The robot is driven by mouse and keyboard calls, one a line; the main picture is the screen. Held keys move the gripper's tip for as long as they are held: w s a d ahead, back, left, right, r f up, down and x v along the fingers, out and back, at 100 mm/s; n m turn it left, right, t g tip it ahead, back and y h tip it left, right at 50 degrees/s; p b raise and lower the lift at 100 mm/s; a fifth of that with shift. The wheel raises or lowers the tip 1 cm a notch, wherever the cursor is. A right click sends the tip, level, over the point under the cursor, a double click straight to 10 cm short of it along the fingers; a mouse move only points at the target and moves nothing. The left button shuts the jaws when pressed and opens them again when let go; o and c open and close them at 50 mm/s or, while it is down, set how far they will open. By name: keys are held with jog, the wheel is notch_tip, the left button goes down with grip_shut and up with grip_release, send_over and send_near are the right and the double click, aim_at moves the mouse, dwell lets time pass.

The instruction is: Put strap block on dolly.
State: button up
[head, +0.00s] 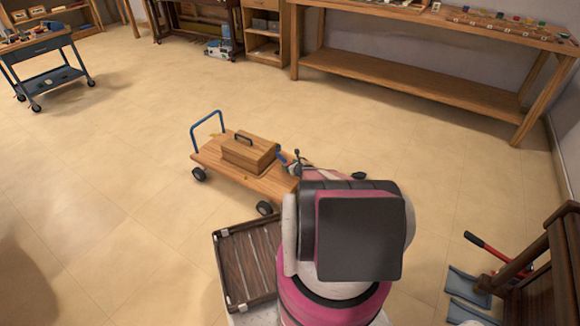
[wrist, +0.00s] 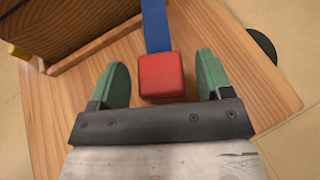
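The dolly (head: 268,187) is a flat wooden cart with a blue handle and dark wheels, in the middle of the head view. Its deck (wrist: 95,70) fills much of the wrist view. The strap block, a red block (wrist: 160,76) with a blue strap (wrist: 155,25), appears to rest on the deck. My gripper (wrist: 162,80) is open, with one green finger on each side of the red block and small gaps between. In the head view my arm hides most of the gripper (head: 290,163) and the red block.
A wooden case (head: 248,152) with a dark handle sits on the dolly. It also shows in the wrist view (wrist: 55,28), left of the strap. A slatted dark crate (head: 248,262) stands in front of the dolly. A workbench (head: 420,85) stands behind; the floor between is clear.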

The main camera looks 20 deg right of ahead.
jog(key=shift+r, duration=0.15)
jog(key=shift+s+r, duration=0.1)
jog(key=shift+s, duration=0.15)
jog(key=v, duration=1.1)
jog(key=s+a+r+n+g+y, duration=0.2)
jog(key=s+a+r+n+g, duration=0.2)
jog(key=a+r+n, duration=0.55)
jog(key=s+a+r+n+g+y, duration=0.2)
jog(key=s+a+r+n+g, duration=0.1)
jog(key=a+r+n, duration=0.7)
jog(key=s+a+r+n+g+h, duration=0.3)
jog(key=s+r+n, duration=0.3)
jog(key=s+r, duration=0.1)
jog(key=s+a+r+n+g+h, duration=0.3)
jog(key=s+r+n+h, duration=0.1)
jog(key=s+r+n, duration=0.3)
jog(key=s, duration=0.2)
jog(key=shift+s+a+r+h, duration=0.25)
jog(key=shift+a+r+h, duration=0.05)
jog(key=shift+a+r, duration=0.1)
jog(key=shift+n, duration=0.25)
